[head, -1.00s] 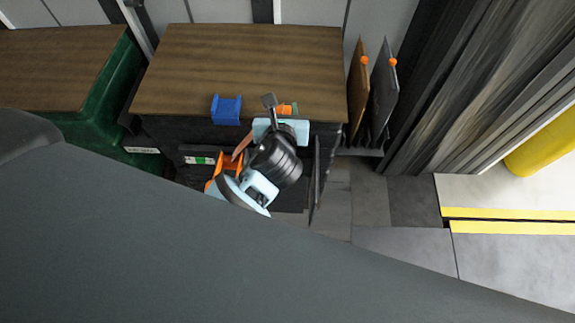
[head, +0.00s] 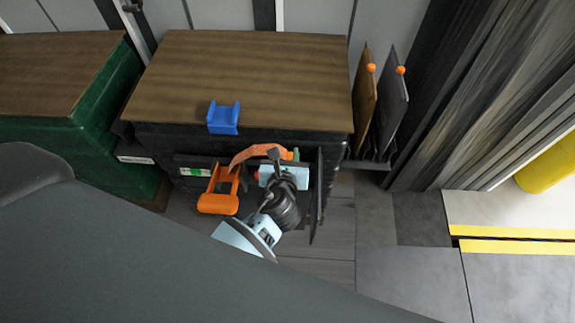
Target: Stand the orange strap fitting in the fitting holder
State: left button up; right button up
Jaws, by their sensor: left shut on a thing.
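The orange strap fitting (head: 257,151) is a bent orange piece at my left gripper, in front of the dark cabinet and below its top edge. My left gripper (head: 284,172), with pale blue fingers, is shut on it; the fingers hide part of it. The blue fitting holder (head: 223,119) stands at the front edge of the wooden top, up and left of the gripper. It looks empty and is apart from the fitting. My right gripper is not in view.
The wooden top (head: 245,75) is otherwise clear. An orange frame (head: 218,203) shows in front of the cabinet; I cannot tell what it joins. A green cabinet (head: 95,135) stands left. Upright boards (head: 393,105) stand right. A dark upright panel (head: 318,190) is close right of the gripper.

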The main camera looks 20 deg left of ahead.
pick_arm(q)
jog(key=shift+f+b, duration=0.95)
jog(key=shift+f, duration=1.4)
jog(key=shift+r, duration=0.1)
jog(key=shift+f, duration=0.2)
jog(key=o, duration=1.1)
jog(key=shift+r, duration=0.1)
